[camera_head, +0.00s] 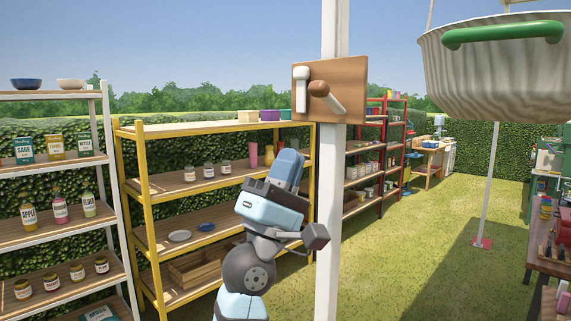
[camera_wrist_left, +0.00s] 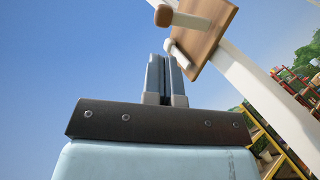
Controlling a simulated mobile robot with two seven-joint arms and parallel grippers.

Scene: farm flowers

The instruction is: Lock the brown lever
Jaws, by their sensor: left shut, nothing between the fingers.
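A wooden board (camera_head: 355,78) is fixed on a white post and carries two levers. The brown lever (camera_head: 324,92) sits right of the white lever and slants down to the right. The white lever (camera_head: 303,92) hangs about straight down. In the left wrist view the brown lever (camera_wrist_left: 190,20) is near the top, with the white lever (camera_wrist_left: 181,55) below it. My left gripper (camera_head: 291,156) is below and slightly left of the board, fingers pointing up, apart from both levers. Its fingers are closed together and empty, as the left wrist view (camera_wrist_left: 166,62) shows. My right gripper is out of view.
The white post (camera_head: 329,200) stands right beside my left gripper. A yellow shelf (camera_head: 195,190) with jars and dishes is behind it. A ribbed basket (camera_head: 500,70) with a green handle hangs at the upper right. Grass is open at centre right.

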